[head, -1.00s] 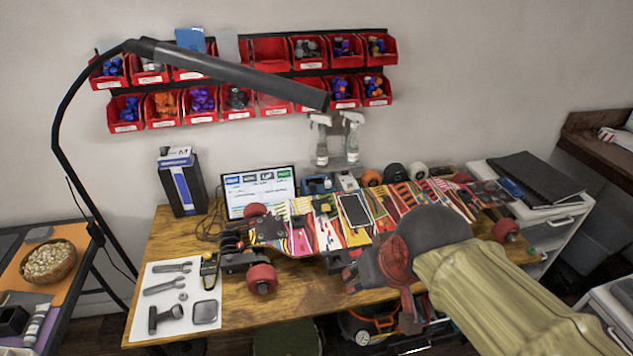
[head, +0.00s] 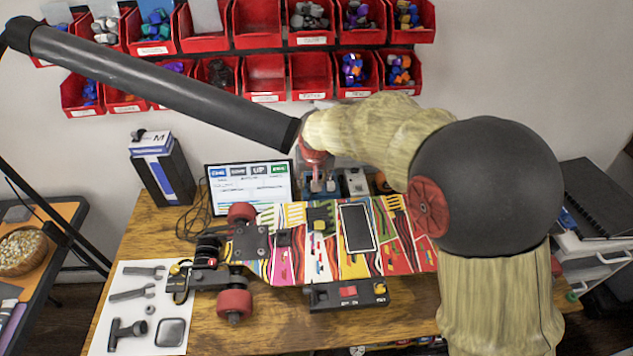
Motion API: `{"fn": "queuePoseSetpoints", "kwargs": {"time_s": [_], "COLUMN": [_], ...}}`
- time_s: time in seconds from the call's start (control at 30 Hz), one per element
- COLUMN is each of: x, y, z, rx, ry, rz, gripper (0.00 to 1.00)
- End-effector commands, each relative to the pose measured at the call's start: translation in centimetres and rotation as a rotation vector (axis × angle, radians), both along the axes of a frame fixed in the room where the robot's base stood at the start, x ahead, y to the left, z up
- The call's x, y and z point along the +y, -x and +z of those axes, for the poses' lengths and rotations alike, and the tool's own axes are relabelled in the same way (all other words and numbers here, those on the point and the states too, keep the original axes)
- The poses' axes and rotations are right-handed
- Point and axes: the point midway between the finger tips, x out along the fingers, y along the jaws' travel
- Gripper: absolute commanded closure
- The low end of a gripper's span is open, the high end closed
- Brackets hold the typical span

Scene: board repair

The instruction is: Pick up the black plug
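My gripper (head: 322,184) points down at the back of the bench, right of the tablet screen. It is small in the head view and the lamp head partly covers the arm above it. Its fingertips sit close together and I cannot tell whether they are apart or hold something. No black plug can be picked out for certain. A small dark square piece (head: 283,238) lies on the colourful skateboard-like board (head: 330,262), left of its middle, but I cannot tell whether it is the plug. My arm hides the board's right end.
The black lamp arm (head: 165,85) crosses above the bench. A tablet screen (head: 249,190) and a blue-black box (head: 162,172) stand at the back left. A white sheet with tools (head: 105,322) lies at the front left. Red bins (head: 264,75) hang on the wall.

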Motion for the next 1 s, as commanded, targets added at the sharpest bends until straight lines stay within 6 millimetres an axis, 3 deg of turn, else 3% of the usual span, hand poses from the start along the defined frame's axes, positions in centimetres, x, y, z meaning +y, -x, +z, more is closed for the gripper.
{"fn": "queuePoseSetpoints", "kwargs": {"time_s": [0.6, 0.87, 1.0], "x": [0.0, 0.0, 0.0], "y": [-3.0, -3.1, -3.1], "z": [-6.3, -6.3, -6.3], "rx": [0.002, 0.001, 0.001], "ry": [0.001, 0.0, 0.0], "rz": [-0.001, 0.0, 0.0], "gripper": [0.61, 0.61, 0.69]}}
